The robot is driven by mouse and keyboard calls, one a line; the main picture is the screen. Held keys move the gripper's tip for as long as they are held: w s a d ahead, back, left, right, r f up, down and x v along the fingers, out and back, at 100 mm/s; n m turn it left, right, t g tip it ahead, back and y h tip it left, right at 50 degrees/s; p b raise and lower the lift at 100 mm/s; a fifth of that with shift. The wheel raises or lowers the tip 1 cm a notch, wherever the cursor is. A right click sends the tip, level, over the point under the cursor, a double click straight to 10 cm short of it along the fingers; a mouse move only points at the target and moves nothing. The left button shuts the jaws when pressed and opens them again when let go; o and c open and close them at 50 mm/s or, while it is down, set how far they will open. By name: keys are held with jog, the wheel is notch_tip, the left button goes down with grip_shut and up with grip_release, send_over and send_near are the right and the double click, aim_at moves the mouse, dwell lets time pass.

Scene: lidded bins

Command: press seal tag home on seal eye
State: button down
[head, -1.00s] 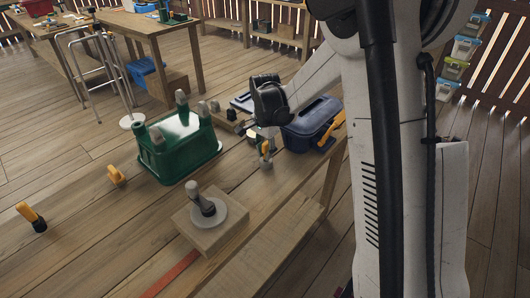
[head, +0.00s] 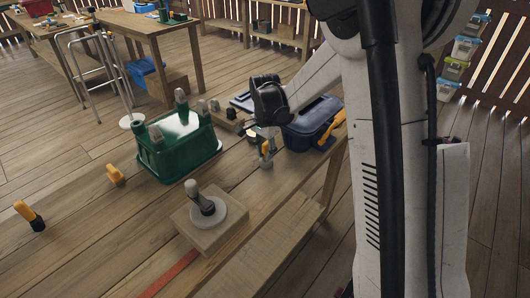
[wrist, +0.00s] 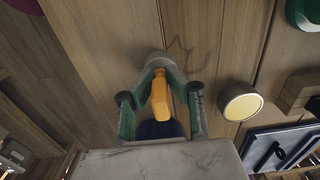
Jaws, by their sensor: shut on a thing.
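My gripper (head: 266,148) points down over the workbench, just left of the dark blue lidded bin (head: 308,130). It is shut on an orange tag-like piece with a dark blue end, which I take to be the seal tag (head: 265,147). In the wrist view the seal tag (wrist: 160,97) lies between the green fingers of my gripper (wrist: 159,80), near a round grey piece (wrist: 150,65). The grey piece appears to touch the fingertips; I cannot tell whether it is held. I cannot clearly make out the seal eye; the fingers may hide it.
A green bin (head: 180,150) with grey posts stands left of my gripper. A wooden block with a grey knob (head: 205,203) is nearer the front. Orange-handled pieces (head: 116,176) (head: 29,214) lie left. A yellow-topped round piece (wrist: 241,102) is close right in the wrist view.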

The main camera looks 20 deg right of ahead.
aim_at(265, 144)
jog(key=shift+f+b, duration=0.45)
jog(key=shift+f, duration=0.15)
jog(key=c, duration=1.6)
grip_release()
jog(key=shift+c, duration=0.2)
jog(key=shift+r, duration=0.1)
notch_tip(265, 144, up, 12)
jog(key=shift+f, duration=0.1)
